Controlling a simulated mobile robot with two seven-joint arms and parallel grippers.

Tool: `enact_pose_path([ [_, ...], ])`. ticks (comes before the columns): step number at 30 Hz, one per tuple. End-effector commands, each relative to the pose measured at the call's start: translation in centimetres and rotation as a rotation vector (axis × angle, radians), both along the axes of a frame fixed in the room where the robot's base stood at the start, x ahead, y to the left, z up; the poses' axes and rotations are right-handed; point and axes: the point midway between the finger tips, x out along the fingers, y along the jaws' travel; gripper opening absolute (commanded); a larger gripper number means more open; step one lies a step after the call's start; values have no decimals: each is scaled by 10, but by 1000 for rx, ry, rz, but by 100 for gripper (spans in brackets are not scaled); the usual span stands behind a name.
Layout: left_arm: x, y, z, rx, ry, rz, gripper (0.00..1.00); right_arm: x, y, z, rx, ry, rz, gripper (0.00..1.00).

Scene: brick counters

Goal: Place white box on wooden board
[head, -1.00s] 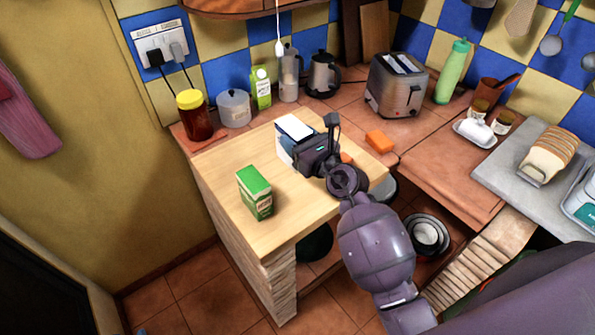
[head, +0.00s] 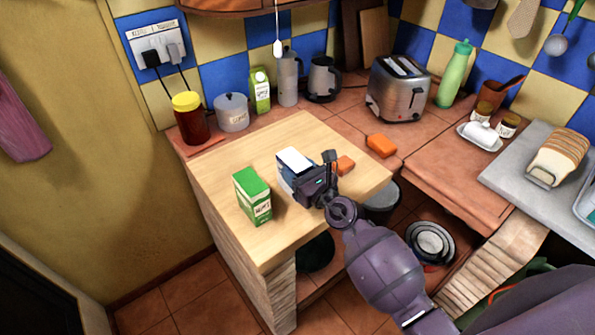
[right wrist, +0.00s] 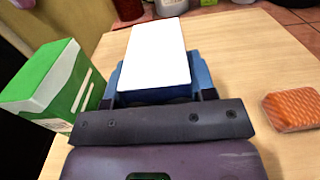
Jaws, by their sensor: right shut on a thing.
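My left gripper is not in view.
A green carton (head: 253,196) stands on the board just left of the box. An orange sponge-like block (head: 345,165) lies to the right of the box, another (head: 381,146) on the tiles. A jar (head: 190,118) and pot (head: 232,112) stand behind.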

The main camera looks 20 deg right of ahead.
Motion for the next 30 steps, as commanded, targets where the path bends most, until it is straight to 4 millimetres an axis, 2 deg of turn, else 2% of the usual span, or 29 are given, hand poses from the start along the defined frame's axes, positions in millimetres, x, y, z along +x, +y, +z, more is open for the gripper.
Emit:
enact_pose_path([
  [7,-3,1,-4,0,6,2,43,0,0,-4,0,0,0,22],
  [8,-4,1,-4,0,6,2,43,0,0,-3,0,0,0,54],
  [12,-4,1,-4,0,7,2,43,0,0,-3,0,0,0,75],
  [24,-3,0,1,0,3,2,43,-2,-1,2,1,0,-1,76],
  [30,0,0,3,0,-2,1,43,-30,-11,0,0,2,-1,76],
])
